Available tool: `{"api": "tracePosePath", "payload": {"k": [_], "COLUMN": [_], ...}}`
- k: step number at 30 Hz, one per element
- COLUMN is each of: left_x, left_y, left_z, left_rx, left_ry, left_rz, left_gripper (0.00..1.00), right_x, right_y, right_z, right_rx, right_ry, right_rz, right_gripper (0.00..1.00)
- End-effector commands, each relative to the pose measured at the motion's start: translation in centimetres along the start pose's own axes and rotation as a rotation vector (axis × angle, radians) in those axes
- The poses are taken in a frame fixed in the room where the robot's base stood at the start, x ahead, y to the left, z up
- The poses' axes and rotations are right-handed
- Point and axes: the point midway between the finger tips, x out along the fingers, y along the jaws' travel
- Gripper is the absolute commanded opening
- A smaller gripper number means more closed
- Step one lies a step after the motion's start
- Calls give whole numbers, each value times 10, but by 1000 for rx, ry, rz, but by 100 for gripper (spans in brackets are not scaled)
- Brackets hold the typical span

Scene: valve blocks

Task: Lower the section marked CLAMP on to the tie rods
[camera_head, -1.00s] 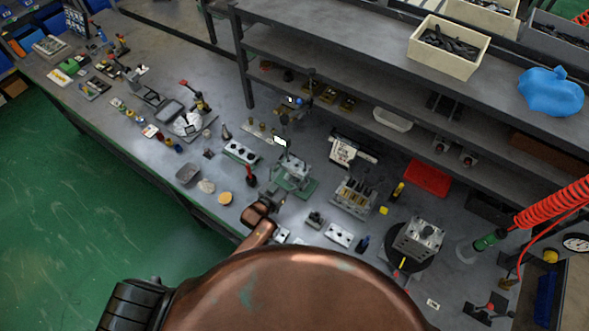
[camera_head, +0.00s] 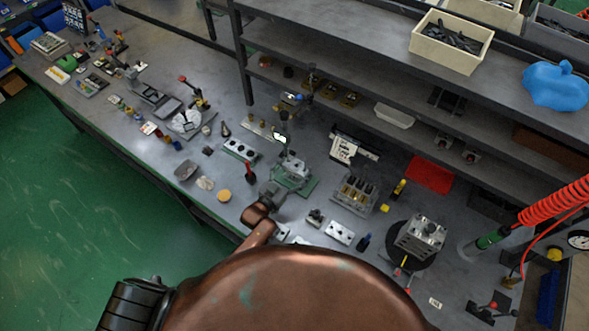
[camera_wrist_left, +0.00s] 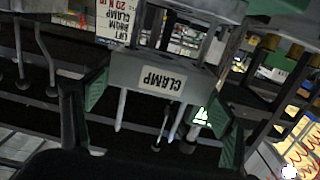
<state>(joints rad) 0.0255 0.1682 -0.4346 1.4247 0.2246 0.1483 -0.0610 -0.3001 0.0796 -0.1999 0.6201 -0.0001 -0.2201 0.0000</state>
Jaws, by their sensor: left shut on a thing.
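The wrist picture is upside down. In the left wrist view the grey section with the CLAMP label (camera_wrist_left: 165,82) sits between the green-padded fingers of my left gripper (camera_wrist_left: 160,105), which is shut on it. Pale tie rods (camera_wrist_left: 121,110) run from the valve stack (camera_wrist_left: 195,8) past the section, and their tips show beyond it. A gap shows between section and stack. I cannot tell whether every rod passes through a hole. In the head view my left gripper (camera_head: 277,184) is at the stack on a green base (camera_head: 294,187); the fingers are small there.
A block with several bores (camera_head: 355,194) and a grey block on a black round plate (camera_head: 420,236) stand to the right. Small plates (camera_head: 340,232) lie in front. A shelf (camera_head: 340,105) runs behind.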

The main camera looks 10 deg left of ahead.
Motion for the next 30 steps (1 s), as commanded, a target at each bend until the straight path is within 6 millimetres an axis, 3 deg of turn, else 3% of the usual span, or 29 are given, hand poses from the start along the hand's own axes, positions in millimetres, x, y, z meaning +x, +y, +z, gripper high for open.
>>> {"api": "tracePosePath", "payload": {"k": [30], "left_x": [2], "left_y": [0], "left_z": [22], "left_rx": [0], "left_ry": [5], "left_rz": [1], "left_gripper": [37], "right_x": [19], "right_y": [-1], "right_z": [3], "right_rx": [0], "right_ry": [-2], "right_rz": [0], "right_gripper": [40]}}
